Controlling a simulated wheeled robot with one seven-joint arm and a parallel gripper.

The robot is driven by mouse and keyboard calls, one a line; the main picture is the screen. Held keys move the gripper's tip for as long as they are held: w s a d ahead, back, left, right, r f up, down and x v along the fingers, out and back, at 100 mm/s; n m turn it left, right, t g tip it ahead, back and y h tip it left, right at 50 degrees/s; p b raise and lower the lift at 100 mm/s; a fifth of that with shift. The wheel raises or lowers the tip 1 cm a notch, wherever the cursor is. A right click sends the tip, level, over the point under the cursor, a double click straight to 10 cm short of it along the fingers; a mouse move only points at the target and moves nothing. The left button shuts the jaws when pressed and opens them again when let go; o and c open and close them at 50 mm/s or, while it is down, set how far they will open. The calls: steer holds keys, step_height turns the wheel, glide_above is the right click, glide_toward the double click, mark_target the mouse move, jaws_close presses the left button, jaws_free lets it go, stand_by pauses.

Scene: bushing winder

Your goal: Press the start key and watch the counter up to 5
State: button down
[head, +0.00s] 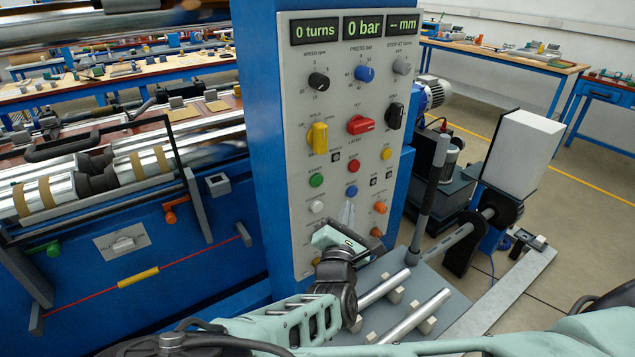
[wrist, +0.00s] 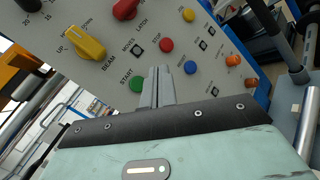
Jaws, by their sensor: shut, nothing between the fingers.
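The control panel (head: 298,130) stands upright on a blue column. My gripper (head: 348,208) is shut and empty, in front of the panel's lower part. In the head view its tips are below and right of the start key. In the wrist view the closed fingertips (wrist: 158,70) point at the panel between the green and red keys; contact cannot be told.
A red stop key (head: 354,166), blue key (head: 352,191), yellow selector (head: 317,138) and red selector (head: 360,125) are close by. Orange keys (head: 380,207) sit at lower right.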

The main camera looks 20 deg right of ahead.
mark_target(317, 181)
steer(key=shift+w, duration=0.1)
steer(key=w+a+b, duration=0.2)
steer(key=w+b, duration=0.1)
steer(key=w, duration=0.5)
steer(key=shift+a, duration=0.3)
steer(key=shift+w, duration=0.25)
stand_by(1.6)
steer(key=shift+w+a, duration=0.15)
steer(key=shift+w, duration=0.1)
